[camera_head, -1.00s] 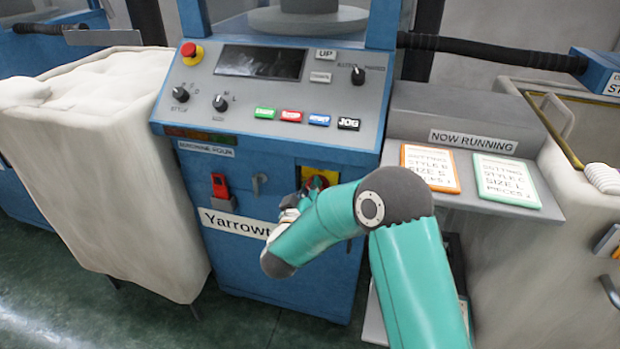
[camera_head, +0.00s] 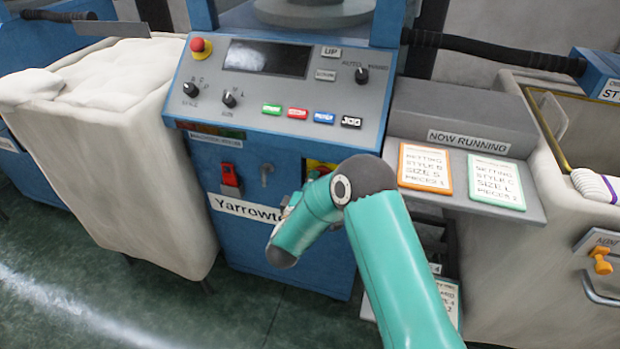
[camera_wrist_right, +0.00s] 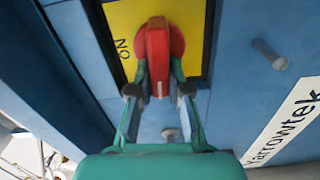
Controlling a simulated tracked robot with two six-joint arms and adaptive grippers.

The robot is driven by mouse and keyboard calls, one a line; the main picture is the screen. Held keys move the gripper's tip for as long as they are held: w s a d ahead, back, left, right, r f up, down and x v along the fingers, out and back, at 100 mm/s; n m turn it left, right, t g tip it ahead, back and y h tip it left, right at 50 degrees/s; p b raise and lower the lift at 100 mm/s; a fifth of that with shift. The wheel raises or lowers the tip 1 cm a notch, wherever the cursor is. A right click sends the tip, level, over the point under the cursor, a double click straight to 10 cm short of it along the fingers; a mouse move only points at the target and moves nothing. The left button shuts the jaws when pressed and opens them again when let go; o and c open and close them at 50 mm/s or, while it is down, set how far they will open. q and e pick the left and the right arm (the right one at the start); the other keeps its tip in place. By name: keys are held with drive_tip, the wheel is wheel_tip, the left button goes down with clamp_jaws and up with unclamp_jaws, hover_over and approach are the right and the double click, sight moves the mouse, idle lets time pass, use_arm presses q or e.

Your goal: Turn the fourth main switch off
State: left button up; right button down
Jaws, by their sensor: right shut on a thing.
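The main switch is a red handle (camera_wrist_right: 158,45) on a yellow plate (camera_wrist_right: 190,20), with the word ON beside the handle at the left in the right wrist view. The yellow plate also shows partly in the head view (camera_head: 318,166), on the front of the blue machine; my right arm hides most of it. My right gripper (camera_wrist_right: 159,80) has one finger on each side of the red handle and is shut on it. The handle stands upright in the wrist view. My left gripper is not in view.
Above the switch is a grey control panel (camera_head: 250,95) with knobs, coloured buttons and a red emergency button (camera_head: 200,46). Left of the switch is a red-handled part (camera_head: 230,175). A white fabric bin (camera_head: 110,150) stands left, and a shelf with cards (camera_head: 520,208) right.

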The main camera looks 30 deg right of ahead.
drive_tip(key=shift+w+n, duration=0.1)
drive_tip(key=shift+n, duration=0.3)
drive_tip(key=shift+f, duration=0.1)
drive_tip(key=c, duration=1.1)
unclamp_jaws()
drive_tip(key=shift+f, duration=0.1)
drive_tip(key=shift+a, duration=0.1)
drive_tip(key=v, duration=1.2)
